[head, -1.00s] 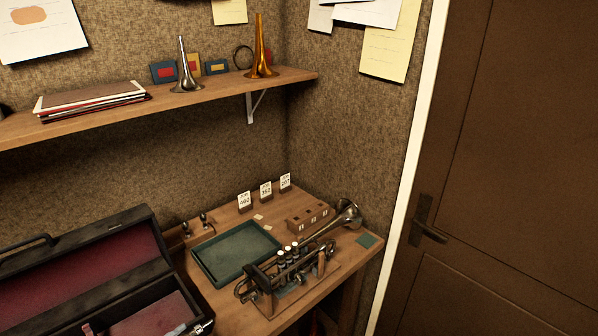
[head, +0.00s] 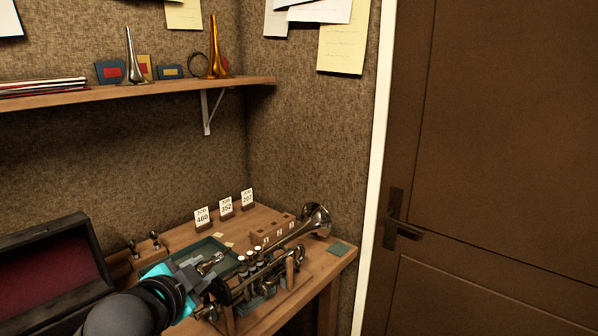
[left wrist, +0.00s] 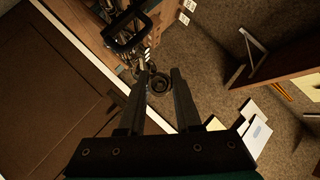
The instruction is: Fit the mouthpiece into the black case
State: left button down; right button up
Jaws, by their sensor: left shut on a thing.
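My left gripper (head: 207,264) is in the lower middle of the head view, over the bench near the tray. It is shut on the mouthpiece (head: 217,258), a small silver piece at the fingertips. In the left wrist view the mouthpiece (left wrist: 158,83) shows as a dark round cup between the two fingers (left wrist: 159,90). The black case (head: 97,262) stands at the lower left of the head view, its lid raised and its lining dark red. The lower part of the case is cut off by the frame and my left arm. My right gripper is not in view.
The trumpet (head: 281,241) rests on a stand right of my gripper, its bell toward the far right. The green tray (head: 211,243) is partly hidden behind the gripper. Numbered cards (head: 226,206) stand at the back. A shelf (head: 150,89) juts out above; a door (head: 490,170) is right.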

aim_at(203, 272)
pick_arm(q)
jog(key=shift+n+y, duration=0.3)
jog(key=shift+y, duration=0.1)
jog(key=s+d+r+b, duration=0.1)
jog(key=b, duration=0.1)
jog(key=s+d+r+b, duration=0.1)
jog(key=b, duration=0.2)
jog(key=shift+s+d+r, duration=0.1)
jog(key=shift+s+r, duration=0.2)
jog(key=shift+r, duration=0.1)
jog(key=shift+b+v, duration=0.6)
jog(key=shift+v, duration=0.2)
jog(key=shift+d+r, duration=0.1)
